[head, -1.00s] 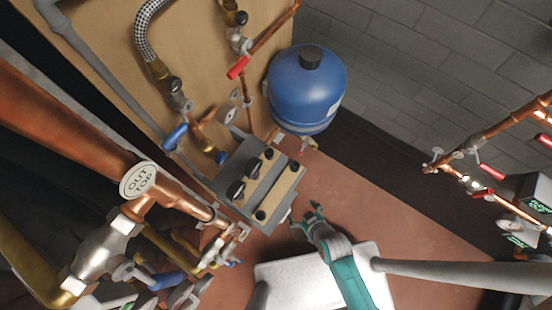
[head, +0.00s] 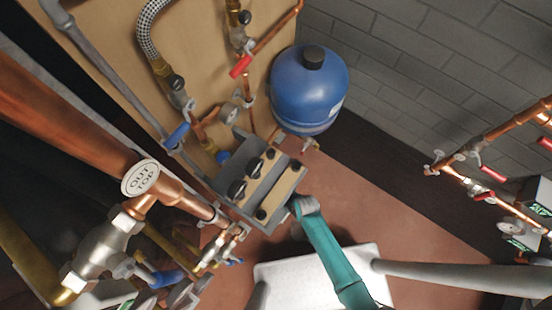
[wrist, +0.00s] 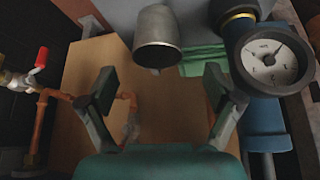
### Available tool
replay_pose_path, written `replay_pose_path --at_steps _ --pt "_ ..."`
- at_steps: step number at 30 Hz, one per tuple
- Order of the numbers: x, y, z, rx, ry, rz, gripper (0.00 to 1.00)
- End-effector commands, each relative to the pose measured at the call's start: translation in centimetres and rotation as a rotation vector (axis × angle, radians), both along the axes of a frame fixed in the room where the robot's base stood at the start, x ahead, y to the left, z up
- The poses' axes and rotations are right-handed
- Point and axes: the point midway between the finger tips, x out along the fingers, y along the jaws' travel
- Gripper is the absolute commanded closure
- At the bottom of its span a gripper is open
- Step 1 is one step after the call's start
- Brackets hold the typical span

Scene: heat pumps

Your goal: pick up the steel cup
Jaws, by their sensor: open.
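My gripper (wrist: 162,86) is open and empty, with one finger on each side of the picture. The cup shows beyond the fingertips, roughly between them in line, and does not appear to be held. In the head view my gripper (head: 297,206) is at the right side of the grey block with black knobs, its fingers mostly hidden. I cannot make out the cup in the head view.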

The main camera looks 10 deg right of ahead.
Motion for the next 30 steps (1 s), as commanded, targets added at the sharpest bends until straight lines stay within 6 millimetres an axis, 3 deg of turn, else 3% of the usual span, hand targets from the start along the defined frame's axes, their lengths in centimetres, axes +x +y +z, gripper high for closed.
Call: replay_pose_path --at_steps 15,25,30 --pt "2.3 1.2 -4.2 0.0 0.0 -0.001 0.09" --pt "2.5 1.3 -4.5 0.0 -0.001 0.0 0.09" --pt "2.5 1.3 -4.5 0.0 -0.001 0.0 0.49"
